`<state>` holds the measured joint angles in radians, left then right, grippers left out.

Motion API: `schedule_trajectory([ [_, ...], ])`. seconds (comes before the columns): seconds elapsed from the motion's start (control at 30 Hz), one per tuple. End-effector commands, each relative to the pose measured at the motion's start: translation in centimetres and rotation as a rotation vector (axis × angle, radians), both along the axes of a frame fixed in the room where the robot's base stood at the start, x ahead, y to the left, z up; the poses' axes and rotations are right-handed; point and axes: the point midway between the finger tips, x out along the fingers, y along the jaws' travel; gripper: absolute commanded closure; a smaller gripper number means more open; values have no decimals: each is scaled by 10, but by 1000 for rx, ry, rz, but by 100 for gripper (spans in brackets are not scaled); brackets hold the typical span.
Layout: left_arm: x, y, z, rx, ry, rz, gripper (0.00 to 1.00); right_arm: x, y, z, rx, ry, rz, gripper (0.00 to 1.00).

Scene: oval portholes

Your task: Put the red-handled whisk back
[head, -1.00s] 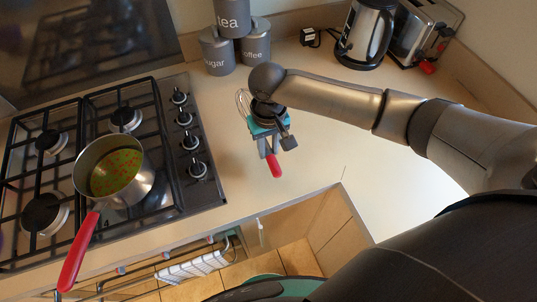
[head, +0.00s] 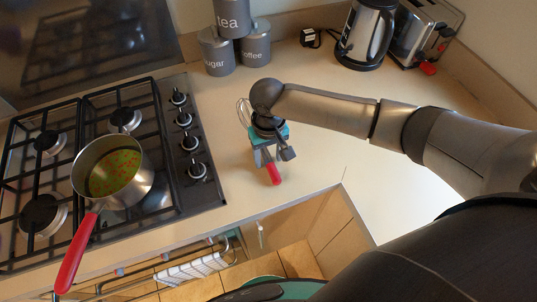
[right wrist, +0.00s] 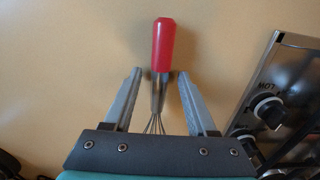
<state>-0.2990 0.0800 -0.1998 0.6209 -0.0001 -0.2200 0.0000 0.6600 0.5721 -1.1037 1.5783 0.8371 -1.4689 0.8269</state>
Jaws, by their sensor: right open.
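The whisk has a red handle (head: 273,174) and thin metal wires (head: 243,112), and appears to lie on the pale counter. In the right wrist view its handle (right wrist: 163,45) points away from me, past the fingertips. My right gripper (head: 263,157) is over the whisk and hides its middle. In the right wrist view the gripper (right wrist: 159,74) is open, with the whisk's metal neck between its two fingers and a gap on each side. My left gripper is not in view.
A gas hob (head: 168,212) with a red-handled saucepan (head: 146,188) is on the left. Grey canisters (head: 216,52), a kettle (head: 362,35) and a toaster (head: 416,30) stand at the back.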

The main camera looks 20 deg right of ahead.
Motion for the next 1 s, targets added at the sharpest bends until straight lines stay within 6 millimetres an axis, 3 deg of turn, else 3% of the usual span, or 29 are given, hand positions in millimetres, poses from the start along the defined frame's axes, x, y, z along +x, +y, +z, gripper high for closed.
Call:
schedule_trajectory([
  [0.27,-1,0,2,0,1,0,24,1,0,12,0,-2,1,43],
  [0.7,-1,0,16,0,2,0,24,0,0,101,1,-3,1,43],
  [1.0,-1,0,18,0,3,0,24,0,0,122,0,1,0,43],
])
